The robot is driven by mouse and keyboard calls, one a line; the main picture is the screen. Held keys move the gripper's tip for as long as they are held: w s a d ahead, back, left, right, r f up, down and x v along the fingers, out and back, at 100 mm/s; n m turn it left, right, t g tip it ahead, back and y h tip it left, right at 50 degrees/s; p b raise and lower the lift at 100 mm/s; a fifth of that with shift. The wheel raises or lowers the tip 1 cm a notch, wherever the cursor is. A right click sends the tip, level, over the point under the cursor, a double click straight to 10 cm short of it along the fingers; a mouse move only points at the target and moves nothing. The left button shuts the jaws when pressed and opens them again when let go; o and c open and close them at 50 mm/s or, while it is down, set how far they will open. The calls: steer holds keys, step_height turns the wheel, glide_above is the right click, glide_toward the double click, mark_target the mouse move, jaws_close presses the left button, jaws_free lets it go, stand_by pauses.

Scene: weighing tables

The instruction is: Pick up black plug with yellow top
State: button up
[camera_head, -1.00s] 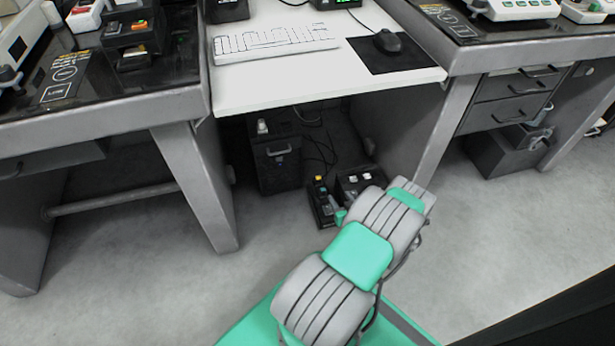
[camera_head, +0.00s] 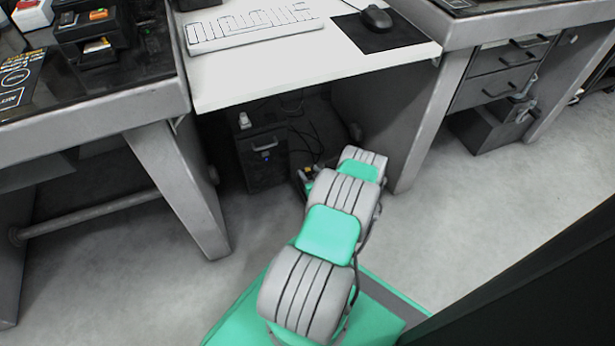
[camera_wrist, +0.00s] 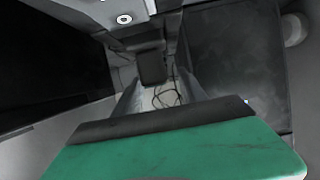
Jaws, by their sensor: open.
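The black plug with the yellow top (camera_head: 307,170) is a small yellow-orange spot under the desk in the head view. It sits at the black power strip (camera_head: 300,183), which my arm partly hides. My gripper shows in the wrist view (camera_wrist: 160,85) with its two grey fingers apart and nothing seen between them but floor and cables beyond. In the head view my gripper is hidden behind my arm links, near the strip. I cannot make out the plug in the wrist view.
The white desk (camera_head: 270,60) overhangs the strip, with a keyboard (camera_head: 250,25) and mouse (camera_head: 377,17) on top. A dark cabinet (camera_head: 262,165) stands left of the strip, with loose cables beside it. Desk side panels bound the space. Open floor (camera_head: 440,220) lies right.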

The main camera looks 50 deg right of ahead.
jaws_close()
stand_by(0.4)
steer(key=shift+r, duration=0.2)
